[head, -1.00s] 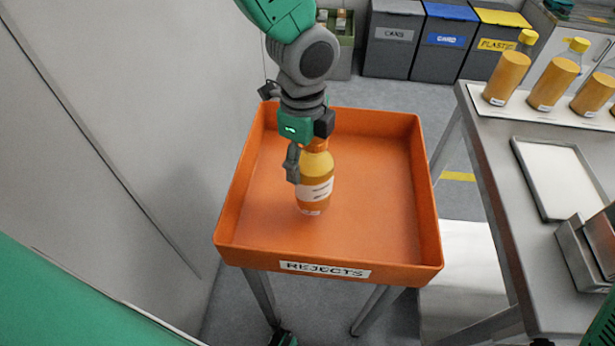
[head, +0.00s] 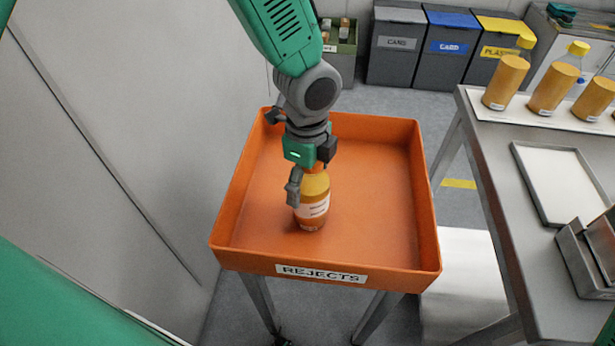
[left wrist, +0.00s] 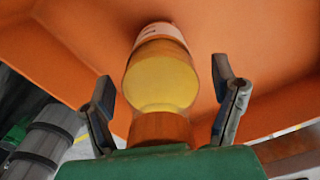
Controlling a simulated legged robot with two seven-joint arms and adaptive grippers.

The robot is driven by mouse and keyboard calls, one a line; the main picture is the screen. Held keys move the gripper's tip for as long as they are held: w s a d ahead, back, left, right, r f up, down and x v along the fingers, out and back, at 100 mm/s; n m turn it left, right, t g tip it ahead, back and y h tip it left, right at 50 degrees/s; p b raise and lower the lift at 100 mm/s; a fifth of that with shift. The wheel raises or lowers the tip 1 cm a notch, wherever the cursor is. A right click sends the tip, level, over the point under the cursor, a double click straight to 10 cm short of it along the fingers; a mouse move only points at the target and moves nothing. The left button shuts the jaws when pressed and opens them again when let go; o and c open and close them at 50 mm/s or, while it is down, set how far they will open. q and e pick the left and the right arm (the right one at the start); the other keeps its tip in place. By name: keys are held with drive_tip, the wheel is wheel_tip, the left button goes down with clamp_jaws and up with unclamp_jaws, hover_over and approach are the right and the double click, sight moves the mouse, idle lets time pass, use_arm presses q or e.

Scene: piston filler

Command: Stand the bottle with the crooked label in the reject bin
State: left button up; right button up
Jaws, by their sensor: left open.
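The bottle (head: 314,206), amber with an orange cap and a white label that sits slanted, stands upright on the floor of the orange reject bin (head: 388,225). My left gripper (head: 309,180) is above it, pointing down, with its fingers around the bottle's upper part. In the left wrist view, the fingers of the left gripper (left wrist: 162,80) are spread on both sides of the bottle (left wrist: 160,75), with gaps showing between them and it. The far finger is mostly hidden in the head view. My right gripper is not in view.
The bin's raised walls surround the bottle, with bare floor around it. A steel table at right holds several amber bottles (head: 553,87) on a white strip, and a shallow tray (head: 558,180). Grey bins (head: 395,45) stand behind. A pale wall panel (head: 110,130) is at left.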

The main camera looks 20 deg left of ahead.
use_arm(q)
drive_tip(key=r, duration=0.3)
drive_tip(key=a+r+p, duration=0.1)
drive_tip(key=r, duration=0.3)
drive_tip(key=r+p, duration=0.1)
drive_tip(key=r, duration=0.2)
drive_tip(key=shift+a+r, duration=0.15)
drive_tip(key=shift+r, duration=0.1)
drive_tip(key=shift+d+r, duration=0.25)
drive_tip(key=shift+r, duration=0.4)
drive_tip(key=shift+d+r, duration=0.1)
drive_tip(key=shift+d, duration=0.2)
